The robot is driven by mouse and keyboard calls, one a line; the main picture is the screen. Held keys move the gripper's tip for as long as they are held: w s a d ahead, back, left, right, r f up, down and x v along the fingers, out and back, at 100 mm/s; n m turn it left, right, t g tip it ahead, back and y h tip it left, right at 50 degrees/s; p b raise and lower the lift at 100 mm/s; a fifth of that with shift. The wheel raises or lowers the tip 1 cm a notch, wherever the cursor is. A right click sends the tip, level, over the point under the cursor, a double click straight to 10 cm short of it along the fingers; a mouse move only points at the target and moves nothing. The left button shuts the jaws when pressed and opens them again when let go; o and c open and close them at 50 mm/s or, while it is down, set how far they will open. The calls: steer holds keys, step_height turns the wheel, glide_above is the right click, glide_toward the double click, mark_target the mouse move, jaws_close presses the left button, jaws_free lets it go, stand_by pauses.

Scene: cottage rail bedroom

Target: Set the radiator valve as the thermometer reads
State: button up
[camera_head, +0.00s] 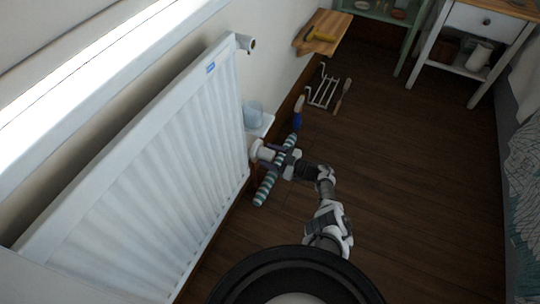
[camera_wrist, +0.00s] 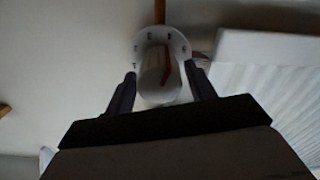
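The white radiator (camera_head: 150,165) hangs on the wall at left in the head view. The white valve knob (camera_head: 257,150) is near its lower right end. In the wrist view the knob (camera_wrist: 158,82) shows a red pointer mark and a pale dial ring (camera_wrist: 180,45) with small dark marks, too small to read. My gripper (camera_head: 268,154) is at the valve. Its fingers (camera_wrist: 160,88) stand on both sides of the knob, with what look like narrow gaps; contact is unclear. I cannot make out a thermometer in either view.
A glass (camera_head: 253,115) stands on a small ledge near the valve. A wire rack (camera_head: 323,91) and a wooden shelf (camera_head: 308,45) lie beyond. The wooden floor (camera_head: 420,180) at right is clear.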

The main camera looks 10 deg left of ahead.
steer(key=shift+o, duration=0.6)
steer(key=shift+a, duration=0.1)
steer(key=s+d, duration=0.2)
steer(key=d, duration=1.1)
steer(key=shift+s+d, duration=0.3)
